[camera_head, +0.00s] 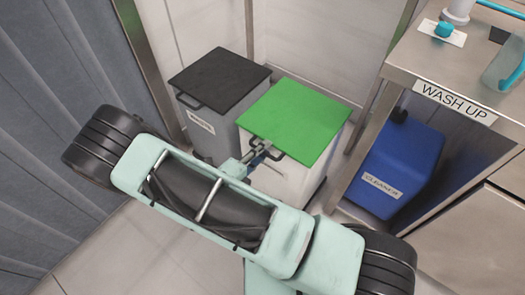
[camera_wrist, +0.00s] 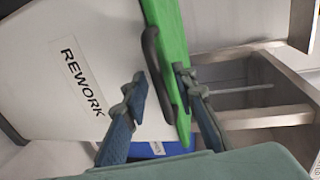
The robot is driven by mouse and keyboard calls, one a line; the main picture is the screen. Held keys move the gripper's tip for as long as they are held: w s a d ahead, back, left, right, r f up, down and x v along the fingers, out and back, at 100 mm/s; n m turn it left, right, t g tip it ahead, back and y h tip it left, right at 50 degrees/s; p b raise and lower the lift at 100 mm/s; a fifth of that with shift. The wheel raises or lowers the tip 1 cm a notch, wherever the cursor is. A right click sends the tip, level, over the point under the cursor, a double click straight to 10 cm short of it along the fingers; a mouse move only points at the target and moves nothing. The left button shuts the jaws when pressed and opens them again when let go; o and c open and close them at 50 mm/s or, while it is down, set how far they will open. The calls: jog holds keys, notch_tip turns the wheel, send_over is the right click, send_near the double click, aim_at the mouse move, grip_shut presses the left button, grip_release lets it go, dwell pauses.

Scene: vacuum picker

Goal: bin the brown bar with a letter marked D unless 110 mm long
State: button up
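No brown bar and no letter D show in either view. In the head view, a white bin (camera_head: 278,187) has a green lid (camera_head: 296,118) with a dark handle on its front edge. In the wrist view, the bin reads REWORK (camera_wrist: 82,82), and the black lid handle (camera_wrist: 152,58) shows near the green lid (camera_wrist: 170,35). My gripper (camera_wrist: 162,88) has its fingers apart, one on each side of the handle and lid edge; I cannot tell whether they touch it. In the head view my gripper (camera_head: 258,152) is at the lid's front handle. The lid looks shut.
A grey bin with a black lid (camera_head: 220,79) stands left of the white bin; its label is unreadable. A metal bench labelled WASH UP (camera_head: 455,102) is on the right, with a blue CLEANER container (camera_head: 398,165) beneath. A grey curtain (camera_head: 60,110) hangs at left.

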grip_shut()
